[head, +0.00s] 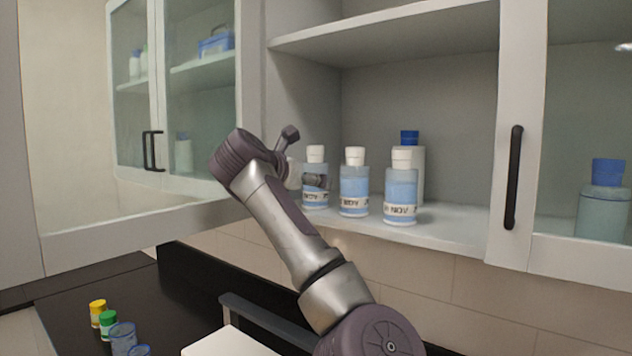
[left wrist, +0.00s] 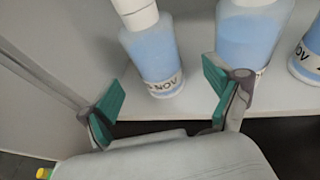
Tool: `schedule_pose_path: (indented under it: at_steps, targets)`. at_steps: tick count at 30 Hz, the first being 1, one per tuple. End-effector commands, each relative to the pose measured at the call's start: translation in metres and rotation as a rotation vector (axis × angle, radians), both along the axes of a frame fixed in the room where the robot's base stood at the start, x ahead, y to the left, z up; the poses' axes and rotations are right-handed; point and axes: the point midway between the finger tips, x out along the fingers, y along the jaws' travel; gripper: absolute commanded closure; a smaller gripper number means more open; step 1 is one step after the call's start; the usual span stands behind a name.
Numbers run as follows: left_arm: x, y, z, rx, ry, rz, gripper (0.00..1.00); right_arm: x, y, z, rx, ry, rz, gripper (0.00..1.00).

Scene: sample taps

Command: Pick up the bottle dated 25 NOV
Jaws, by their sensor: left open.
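Three bottles with white caps, blue liquid and white labels stand in a row on the open cabinet shelf: a left bottle (head: 317,200), a middle bottle (head: 354,186) and a right bottle (head: 400,189). "NOV" shows on the labels, but I cannot read the full dates. My left gripper (head: 302,160) is at the left bottle, partly covering it. In the left wrist view my open left gripper (left wrist: 163,88) has its green-padded fingers apart. A bottle (left wrist: 152,55) stands just beyond the gap, and another bottle (left wrist: 245,40) is behind the right finger. My right gripper is out of view.
A white bottle with a blue cap (head: 410,138) stands behind the row. The shelf (head: 455,228) has bare room at right. An open glass door (head: 130,215) is at left. Small yellow-capped (head: 97,308) and green-capped (head: 108,322) containers stand on the black counter.

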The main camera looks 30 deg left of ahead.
Motion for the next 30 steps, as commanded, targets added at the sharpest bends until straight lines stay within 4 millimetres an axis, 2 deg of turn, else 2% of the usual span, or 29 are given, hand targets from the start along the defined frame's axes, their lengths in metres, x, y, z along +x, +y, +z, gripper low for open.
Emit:
schedule_pose_path:
  at_steps: [4, 7, 11, 15, 23, 26, 30]
  targets:
    - [0.008, 0.002, -0.001, -0.001, 0.001, 0.001, 0.10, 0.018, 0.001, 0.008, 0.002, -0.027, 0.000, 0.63]
    - [0.020, 0.004, 0.001, 0.000, 0.003, 0.000, 0.10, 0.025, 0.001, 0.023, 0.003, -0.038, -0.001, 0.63]
    - [0.038, 0.008, -0.001, -0.001, 0.003, 0.001, 0.10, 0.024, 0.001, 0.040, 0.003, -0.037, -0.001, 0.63]
    - [0.053, 0.009, -0.009, -0.001, 0.001, 0.001, 0.10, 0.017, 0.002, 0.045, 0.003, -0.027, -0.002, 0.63]
    - [0.056, 0.010, -0.012, 0.000, -0.001, 0.002, 0.10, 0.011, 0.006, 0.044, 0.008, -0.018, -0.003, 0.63]
    - [0.056, 0.010, -0.012, 0.001, -0.001, 0.002, 0.23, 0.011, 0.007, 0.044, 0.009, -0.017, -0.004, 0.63]
    - [0.056, 0.010, -0.012, 0.001, -0.001, 0.002, 0.46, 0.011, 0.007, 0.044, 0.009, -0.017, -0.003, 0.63]
